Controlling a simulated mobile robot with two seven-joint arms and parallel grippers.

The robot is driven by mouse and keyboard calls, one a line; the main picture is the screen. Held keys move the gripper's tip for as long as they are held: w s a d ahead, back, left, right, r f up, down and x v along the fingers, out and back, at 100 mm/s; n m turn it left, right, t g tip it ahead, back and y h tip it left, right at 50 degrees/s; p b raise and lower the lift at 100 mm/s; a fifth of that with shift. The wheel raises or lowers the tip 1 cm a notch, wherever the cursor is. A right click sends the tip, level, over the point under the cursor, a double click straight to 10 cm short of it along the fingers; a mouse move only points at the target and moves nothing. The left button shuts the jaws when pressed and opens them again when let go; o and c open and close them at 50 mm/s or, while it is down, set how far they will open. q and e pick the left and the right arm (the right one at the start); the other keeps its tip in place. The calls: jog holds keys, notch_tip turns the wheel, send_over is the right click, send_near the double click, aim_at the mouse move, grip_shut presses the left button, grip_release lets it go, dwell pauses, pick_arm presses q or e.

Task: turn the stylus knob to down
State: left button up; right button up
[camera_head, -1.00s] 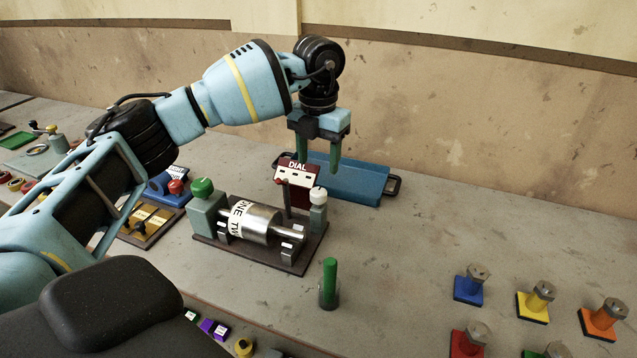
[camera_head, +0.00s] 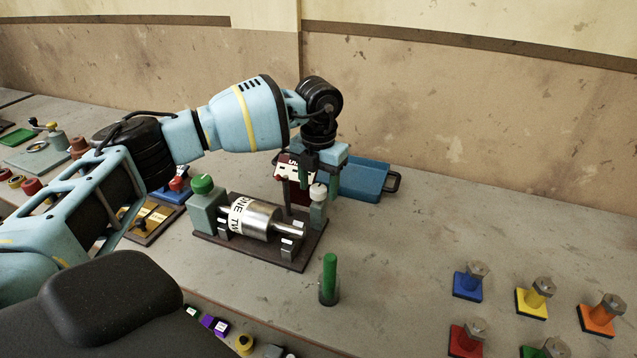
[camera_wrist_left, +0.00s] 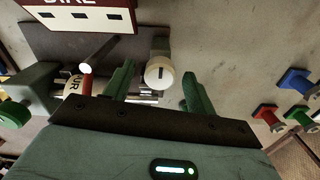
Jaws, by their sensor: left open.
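The device is a dark base plate (camera_head: 262,255) carrying a silver cylinder with a lettered white band (camera_head: 254,219). A white knob (camera_head: 318,192) tops a grey-green post at its right end. In the left wrist view the white knob (camera_wrist_left: 160,74) shows a dark line on its face. My left gripper (camera_head: 319,182) is open, pointing down, right at the white knob; in the left wrist view its green fingers (camera_wrist_left: 157,80) lie on either side of the knob, apart from it. My right gripper is not in view.
The red and white DIAL sign (camera_head: 292,170) stands close behind the device, partly hidden by my gripper. A blue tray (camera_head: 365,180) lies behind. Bolts on coloured bases (camera_head: 537,295) are at right. The table between is clear.

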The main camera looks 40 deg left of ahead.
pick_arm(q)
jog(key=c, duration=1)
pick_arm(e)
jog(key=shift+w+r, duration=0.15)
pick_arm(q)
jog(key=shift+m, duration=0.4)
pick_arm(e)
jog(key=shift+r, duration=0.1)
pick_arm(q)
jog(key=m+p, duration=0.1)
jog(key=m, duration=0.1)
jog(key=shift+r+m, duration=0.1)
jog(key=shift+m, duration=0.3)
jog(key=m, duration=1)
jog(key=shift+d, duration=0.1)
jog(key=shift+m, duration=2.1)
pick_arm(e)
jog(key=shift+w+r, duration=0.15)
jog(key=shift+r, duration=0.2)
